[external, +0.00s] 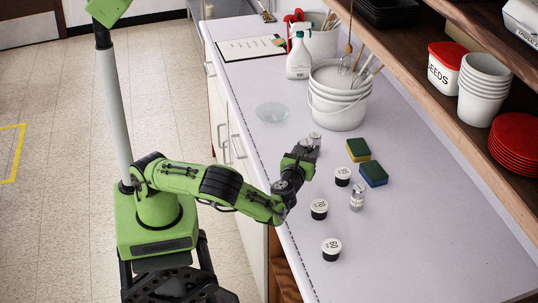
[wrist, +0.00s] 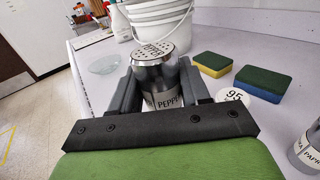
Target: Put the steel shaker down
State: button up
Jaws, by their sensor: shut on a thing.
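A steel shaker (wrist: 154,52) with a holed lid and a label reading "PEPPER" stands between the two fingers of my gripper (wrist: 157,88) in the wrist view. The gripper is shut on it. In the external view my gripper (external: 306,148) is over the counter (external: 440,240), near its front edge, with the shaker's top (external: 315,137) just showing. The fingers hide most of its body there. I cannot tell whether its base touches the counter. A second steel shaker (external: 357,197), labelled paprika in the wrist view (wrist: 309,150), stands upright to the right.
Two sponges (external: 358,150) (external: 373,174) and several black cups with white lids (external: 319,208) are on the counter. White buckets (external: 338,98) with utensils stand behind my gripper. A clear glass dish (external: 272,112) lies behind left. The right front counter is clear. A shelf (external: 450,110) overhangs the back.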

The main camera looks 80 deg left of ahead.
jog(key=shift+r, duration=0.65)
jog(key=w+a+n+g+p, duration=0.1)
jog(key=w+a, duration=0.1)
jog(key=a, duration=0.7)
jog(key=w+a, duration=0.2)
jog(key=a, duration=0.8)
jog(key=g+y+b, duration=0.1)
jog(key=b, duration=0.1)
send_over(273, 115)
jog(key=d, duration=0.5)
jog(key=shift+n, duration=0.3)
jog(key=f, duration=0.7)
jog(key=shift+s+a+f, duration=0.15)
jog(key=shift+s+a, duration=0.1)
jog(key=shift+s, duration=0.1)
jog(key=shift+w, duration=0.1)
jog(key=shift+f, duration=0.4)
jog(key=o, duration=1.1)
